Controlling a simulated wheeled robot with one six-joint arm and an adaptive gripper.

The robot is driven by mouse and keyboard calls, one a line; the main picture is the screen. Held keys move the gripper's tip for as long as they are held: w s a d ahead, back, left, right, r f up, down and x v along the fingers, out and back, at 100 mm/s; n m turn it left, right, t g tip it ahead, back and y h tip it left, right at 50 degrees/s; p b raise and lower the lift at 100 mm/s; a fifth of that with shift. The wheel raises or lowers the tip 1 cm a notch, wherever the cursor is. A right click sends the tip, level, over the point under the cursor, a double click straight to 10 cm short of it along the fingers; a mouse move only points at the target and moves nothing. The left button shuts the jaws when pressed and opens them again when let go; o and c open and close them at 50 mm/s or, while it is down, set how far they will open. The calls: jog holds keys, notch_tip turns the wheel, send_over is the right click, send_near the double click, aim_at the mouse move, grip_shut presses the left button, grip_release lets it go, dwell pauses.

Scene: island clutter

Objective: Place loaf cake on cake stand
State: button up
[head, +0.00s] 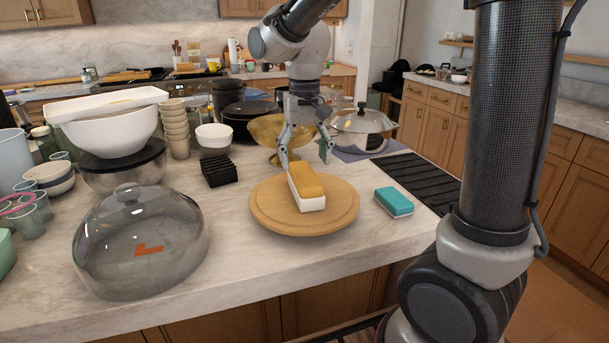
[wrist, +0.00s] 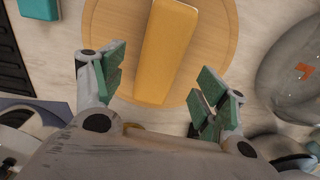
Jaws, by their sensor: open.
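The loaf cake (head: 306,181), orange-yellow on top with white lower sides, lies on a round wooden board (head: 262,212), which looks like the cake stand. The wrist view also shows the loaf (wrist: 166,48) on the board (wrist: 222,36). My gripper (head: 304,153) is open, pointing down just beyond the loaf's far end. In the wrist view my fingers (wrist: 160,78) are apart, one either side of the loaf's near end, with nothing held. I cannot tell their exact height above the board.
A clear glass dome (head: 140,235) stands left of the board, and a teal-and-white block (head: 394,202) lies to its right. A golden bowl (head: 262,130) and a lidded pot (head: 362,124) stand behind. Black coasters (head: 219,171) are at back left. The front counter edge is clear.

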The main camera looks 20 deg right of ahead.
aim_at(307, 173)
notch_tip(307, 173, up, 5)
jog(key=shift+r, duration=0.1)
jog(key=s+d+t, duration=0.4)
jog(key=s+d, duration=1.1)
jog(key=s, duration=0.4)
jog(key=shift+f+n, duration=0.4)
